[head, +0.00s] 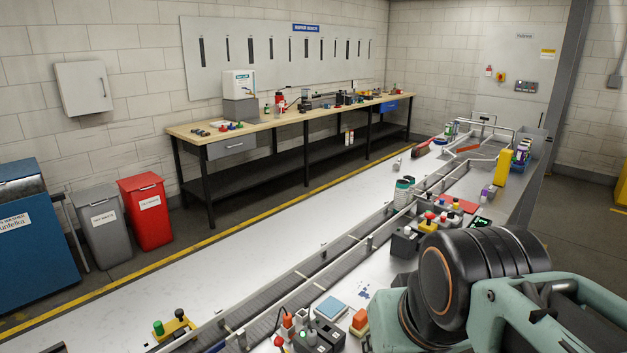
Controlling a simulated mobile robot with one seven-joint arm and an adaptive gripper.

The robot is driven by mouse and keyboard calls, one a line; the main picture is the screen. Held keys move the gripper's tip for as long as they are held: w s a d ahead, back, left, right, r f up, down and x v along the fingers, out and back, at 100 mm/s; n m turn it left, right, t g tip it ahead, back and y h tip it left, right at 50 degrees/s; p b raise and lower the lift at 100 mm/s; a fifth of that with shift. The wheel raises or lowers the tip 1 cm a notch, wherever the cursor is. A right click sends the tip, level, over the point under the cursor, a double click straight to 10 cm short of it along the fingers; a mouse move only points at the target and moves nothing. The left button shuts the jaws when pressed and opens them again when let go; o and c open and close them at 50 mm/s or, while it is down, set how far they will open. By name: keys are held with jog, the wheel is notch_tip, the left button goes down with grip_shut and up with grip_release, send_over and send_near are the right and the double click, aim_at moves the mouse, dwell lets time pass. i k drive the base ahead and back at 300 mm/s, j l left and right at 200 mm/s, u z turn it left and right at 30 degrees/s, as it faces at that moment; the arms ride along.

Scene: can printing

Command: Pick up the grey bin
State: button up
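The grey bin (107,236) stands upright on the floor at the left. It has a lid and a white label on its front. It stands between a blue machine and a red bin, beyond the long white conveyor table (150,270). My arm shows at the lower right, on the near side of the table and far from the bin. My gripper itself is not in view, so I cannot see its fingers.
The red bin (148,222) is close to the grey bin's right. The blue machine (38,255) is at its left. A workbench (230,150) with tools runs along the wall. Devices with buttons (315,338) and several cans crowd the table's near side.

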aim_at(534, 143)
jog(key=i+l+z, duration=0.15)
jog(key=l+z, duration=0.25)
jog(key=i+l+z, duration=0.25)
jog(key=z, duration=0.15)
jog(key=i+l+z, duration=0.25)
jog(key=z, duration=0.15)
jog(key=i+l+z, duration=0.2)
jog(key=z, duration=0.2)
jog(key=i+z, duration=0.45)
jog(key=i, duration=0.7)
jog(key=i+u, duration=0.15)
jog(key=i, duration=0.4)
jog(key=i+l+u, duration=0.1)
jog(key=i, duration=0.45)
jog(key=i+l+u, duration=0.2)
jog(key=i+u, duration=0.2)
jog(key=i+l+u, duration=0.8)
jog(key=i+u, duration=0.1)
jog(key=u, duration=0.2)
jog(key=i+l+u, duration=0.45)
jog(key=u, duration=0.25)
